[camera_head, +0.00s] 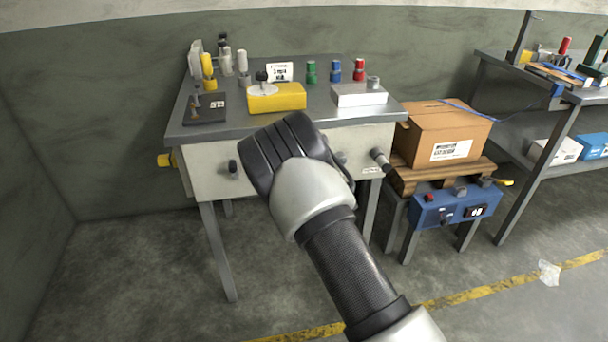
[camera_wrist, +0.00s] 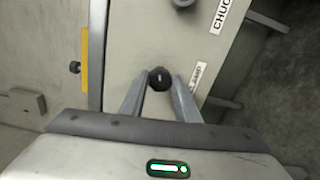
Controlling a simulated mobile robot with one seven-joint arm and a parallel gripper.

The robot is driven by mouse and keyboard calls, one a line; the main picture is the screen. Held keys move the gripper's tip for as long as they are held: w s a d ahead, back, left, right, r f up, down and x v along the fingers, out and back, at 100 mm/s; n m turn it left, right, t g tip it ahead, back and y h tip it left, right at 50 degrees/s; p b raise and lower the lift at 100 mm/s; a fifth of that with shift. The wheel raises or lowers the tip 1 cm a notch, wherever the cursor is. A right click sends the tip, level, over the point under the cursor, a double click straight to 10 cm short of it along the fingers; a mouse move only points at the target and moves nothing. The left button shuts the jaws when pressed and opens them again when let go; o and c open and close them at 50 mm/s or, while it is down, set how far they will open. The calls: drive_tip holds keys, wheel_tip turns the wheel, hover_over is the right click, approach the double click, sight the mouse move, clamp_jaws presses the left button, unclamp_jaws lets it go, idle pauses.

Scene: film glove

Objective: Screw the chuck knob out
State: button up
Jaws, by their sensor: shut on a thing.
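In the wrist view a small dark round knob (camera_wrist: 159,78) stands out from the pale front panel (camera_wrist: 140,35). My gripper (camera_wrist: 160,84) is shut on it, one grey finger on each side. Another dark knob (camera_wrist: 183,2) is cut off at the top edge, near a larger label (camera_wrist: 220,14) whose visible letters read "CHUC". In the head view my gripper (camera_head: 285,145) is at the front panel of the metal workbench (camera_head: 205,158), and its own body hides the fingers and the held knob.
The bench top holds a yellow block (camera_head: 278,98), a white block (camera_head: 358,95) and several coloured bottles. A cardboard box (camera_head: 440,130) on a pallet stands close on the right.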

drive_tip(key=shift+w+r+n, duration=0.1)
drive_tip(key=shift+r+n, duration=0.15)
drive_tip(key=shift+n, duration=0.75)
drive_tip(key=o, duration=0.9)
drive_tip(key=shift+c, duration=0.2)
drive_tip(key=shift+o, duration=1)
drive_tip(key=shift+f, duration=0.15)
drive_tip(key=p+v, duration=0.2)
drive_tip(key=v, duration=1.5)
drive_tip(key=shift+s, duration=0.25)
